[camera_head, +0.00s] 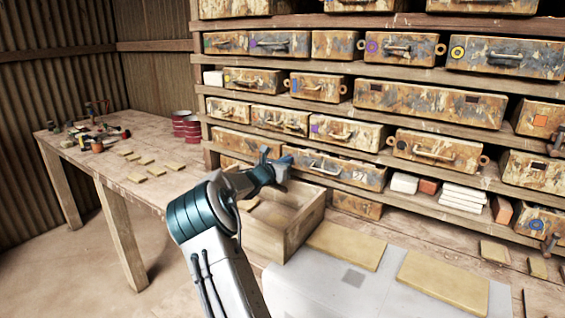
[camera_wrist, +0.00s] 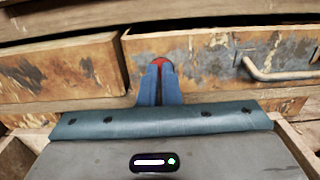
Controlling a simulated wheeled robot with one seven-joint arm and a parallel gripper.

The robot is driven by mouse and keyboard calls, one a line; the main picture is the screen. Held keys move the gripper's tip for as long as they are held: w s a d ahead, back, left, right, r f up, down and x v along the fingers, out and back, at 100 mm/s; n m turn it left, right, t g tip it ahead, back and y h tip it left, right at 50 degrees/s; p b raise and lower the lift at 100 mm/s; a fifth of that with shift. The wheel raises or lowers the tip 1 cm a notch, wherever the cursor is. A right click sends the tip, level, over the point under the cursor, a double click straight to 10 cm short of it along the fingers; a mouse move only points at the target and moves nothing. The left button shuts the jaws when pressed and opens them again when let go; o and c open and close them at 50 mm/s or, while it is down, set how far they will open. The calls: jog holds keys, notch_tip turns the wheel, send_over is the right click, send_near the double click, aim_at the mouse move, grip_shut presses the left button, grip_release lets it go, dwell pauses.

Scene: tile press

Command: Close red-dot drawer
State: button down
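The red-dot drawer (camera_wrist: 215,60) has a worn, paint-flaked front with a metal bar handle. Its red dot (camera_wrist: 163,62) is near the upper left corner of the front, partly covered by my fingertips. In the head view this drawer (camera_head: 345,174) is in a low row of the shelf, its left end hidden by my gripper. Its front seems to stand slightly forward of the drawer on its left. My gripper (camera_wrist: 160,72) has its blue fingers together with nothing between them, right at the dot; contact cannot be told. It also shows in the head view (camera_head: 278,160).
A wooden drawer (camera_head: 265,240) is pulled out below my gripper. Tan slabs (camera_head: 345,245) lie on a grey surface to its right. A bench (camera_head: 95,170) with tiles and red tins (camera_head: 187,128) is at left.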

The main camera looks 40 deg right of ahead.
jog(key=shift+s+d+r, duration=0.15)
jog(key=shift+d+r, duration=0.05)
jog(key=shift+r, duration=0.05)
